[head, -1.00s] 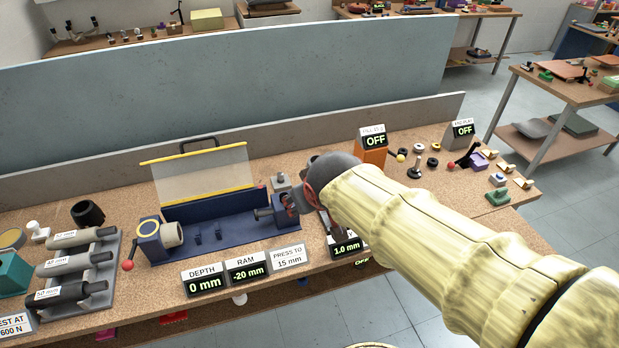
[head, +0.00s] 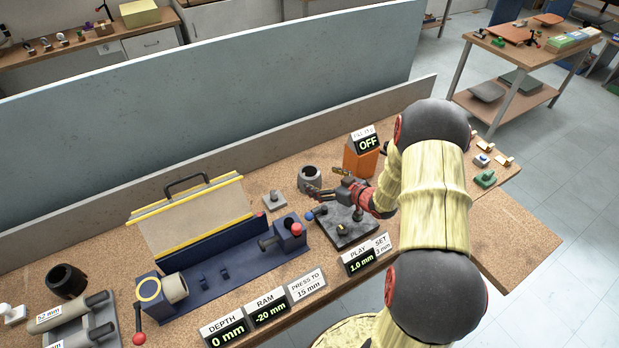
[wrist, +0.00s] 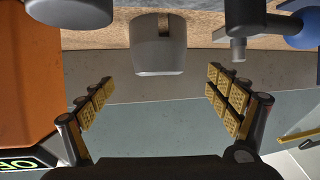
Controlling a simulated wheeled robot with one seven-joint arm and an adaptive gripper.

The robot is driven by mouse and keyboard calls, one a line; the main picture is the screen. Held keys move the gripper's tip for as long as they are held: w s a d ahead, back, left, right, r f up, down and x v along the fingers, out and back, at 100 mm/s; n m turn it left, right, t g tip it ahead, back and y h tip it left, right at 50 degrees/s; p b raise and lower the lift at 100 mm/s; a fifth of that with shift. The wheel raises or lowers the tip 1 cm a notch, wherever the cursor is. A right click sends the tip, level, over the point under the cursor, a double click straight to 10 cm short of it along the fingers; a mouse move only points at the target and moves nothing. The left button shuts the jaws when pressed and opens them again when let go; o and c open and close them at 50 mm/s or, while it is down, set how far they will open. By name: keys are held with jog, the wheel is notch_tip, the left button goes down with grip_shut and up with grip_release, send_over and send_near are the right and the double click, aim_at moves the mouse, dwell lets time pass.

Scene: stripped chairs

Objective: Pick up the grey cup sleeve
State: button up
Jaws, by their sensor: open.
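The grey cup sleeve (head: 310,180) is a short upright grey cylinder with a dark open top. It stands on the cork bench top, behind the dark fixture plate and left of the orange box. In the wrist view the sleeve (wrist: 158,48) shows centred between the fingers and beyond their tips, with a small slot in its wall. My gripper (head: 312,193) is just in front of the sleeve in the head view, pointing left. In the wrist view my gripper (wrist: 160,84) is open and empty, its yellow-padded fingers spread wider than the sleeve.
The orange box (head: 361,158) with an OFF display stands close right of the sleeve. A grey block with a post (head: 272,201) and the blue press (head: 225,262) are to its left. The fixture plate (head: 345,232) lies in front. A low back wall (head: 180,178) runs behind.

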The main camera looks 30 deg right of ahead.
aim_at(304, 171)
jog(key=b+x, duration=0.2)
jog(key=x, duration=0.5)
jog(key=shift+w+r, duration=0.1)
jog(key=shift+w, duration=0.1)
jog(key=shift+c, duration=0.4)
jog(key=c, duration=1.1)
jog(key=shift+c, duration=0.5)
